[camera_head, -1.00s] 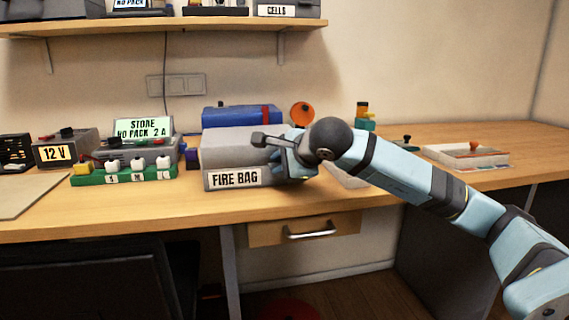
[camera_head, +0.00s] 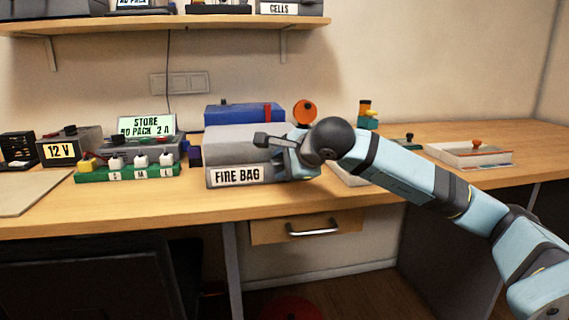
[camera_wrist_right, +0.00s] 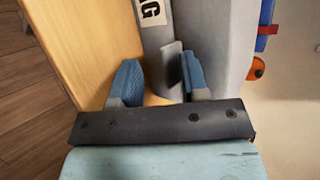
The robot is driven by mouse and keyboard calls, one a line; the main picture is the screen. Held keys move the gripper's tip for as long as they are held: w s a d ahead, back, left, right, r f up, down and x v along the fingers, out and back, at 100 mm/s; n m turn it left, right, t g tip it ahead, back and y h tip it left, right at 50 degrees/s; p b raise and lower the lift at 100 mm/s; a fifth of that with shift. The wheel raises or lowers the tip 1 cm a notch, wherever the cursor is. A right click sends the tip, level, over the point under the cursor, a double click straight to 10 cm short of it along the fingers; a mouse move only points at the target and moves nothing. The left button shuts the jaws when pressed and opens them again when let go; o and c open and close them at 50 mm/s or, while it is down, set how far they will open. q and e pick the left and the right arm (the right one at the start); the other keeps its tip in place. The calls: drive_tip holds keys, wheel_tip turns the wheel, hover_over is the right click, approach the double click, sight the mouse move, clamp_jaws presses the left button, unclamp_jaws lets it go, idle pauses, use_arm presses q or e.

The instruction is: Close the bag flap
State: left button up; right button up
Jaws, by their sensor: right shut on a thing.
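The grey fire bag (camera_head: 222,178) stands on the bench with its "FIRE BAG" label facing front. Its grey flap (camera_head: 235,138) lies across the top; I cannot tell whether it is fully down. My right gripper (camera_head: 287,157) is at the bag's right end, partly hidden behind its own wrist. In the right wrist view, my right gripper's blue fingers (camera_wrist_right: 160,80) stand on either side of a grey tab (camera_wrist_right: 172,62) at the bag's edge, and the gripper is shut on it. The contact is partly unclear. My left gripper is not in view.
A blue case (camera_head: 240,114) and an orange disc (camera_head: 304,111) are behind the bag. A green strip with several plugs (camera_head: 128,173) and a 12 V unit (camera_head: 68,151) stand left. A white tray (camera_head: 470,155) lies right. The bench front edge is close before the bag.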

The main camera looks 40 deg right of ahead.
drive_tip(key=shift+f, duration=0.45)
drive_tip(key=shift+s+r+p, duration=0.3)
drive_tip(key=shift+s+r, duration=0.1)
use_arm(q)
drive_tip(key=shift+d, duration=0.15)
use_arm(e)
drive_tip(key=v, duration=1.3)
drive_tip(key=shift+r, duration=0.3)
drive_tip(key=shift+w, duration=0.1)
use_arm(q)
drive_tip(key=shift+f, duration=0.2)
